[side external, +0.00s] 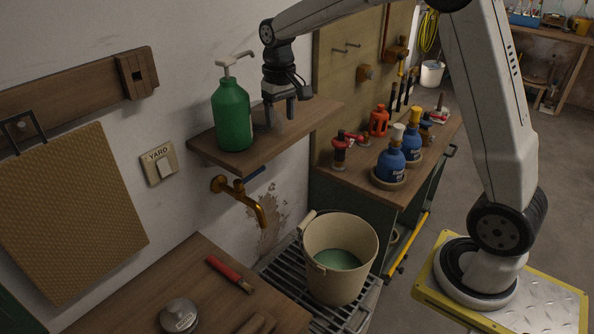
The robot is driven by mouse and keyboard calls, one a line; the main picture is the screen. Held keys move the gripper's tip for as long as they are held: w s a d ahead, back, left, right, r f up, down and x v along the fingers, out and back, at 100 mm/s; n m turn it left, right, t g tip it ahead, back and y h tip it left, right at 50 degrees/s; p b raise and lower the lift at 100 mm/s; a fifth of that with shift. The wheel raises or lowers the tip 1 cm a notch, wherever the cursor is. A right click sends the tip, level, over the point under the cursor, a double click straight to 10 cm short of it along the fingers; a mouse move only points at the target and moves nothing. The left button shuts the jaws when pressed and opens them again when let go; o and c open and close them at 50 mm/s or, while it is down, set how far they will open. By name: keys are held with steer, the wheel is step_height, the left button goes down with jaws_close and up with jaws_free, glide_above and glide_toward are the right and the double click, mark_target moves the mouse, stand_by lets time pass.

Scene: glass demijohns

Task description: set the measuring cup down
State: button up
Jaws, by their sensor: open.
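My gripper (280,112) points down over the wooden wall shelf (298,124), just right of a green pump bottle (232,115).
A brass tap (244,204) juts out under the shelf. A cream bucket (338,262) with green liquid stands on a metal grate (283,269). Blue bottles (391,160) and red items crowd the right bench. The shelf's right end is clear.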

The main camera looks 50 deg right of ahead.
steer(key=shift+f, duration=1.45)
jaws_close()
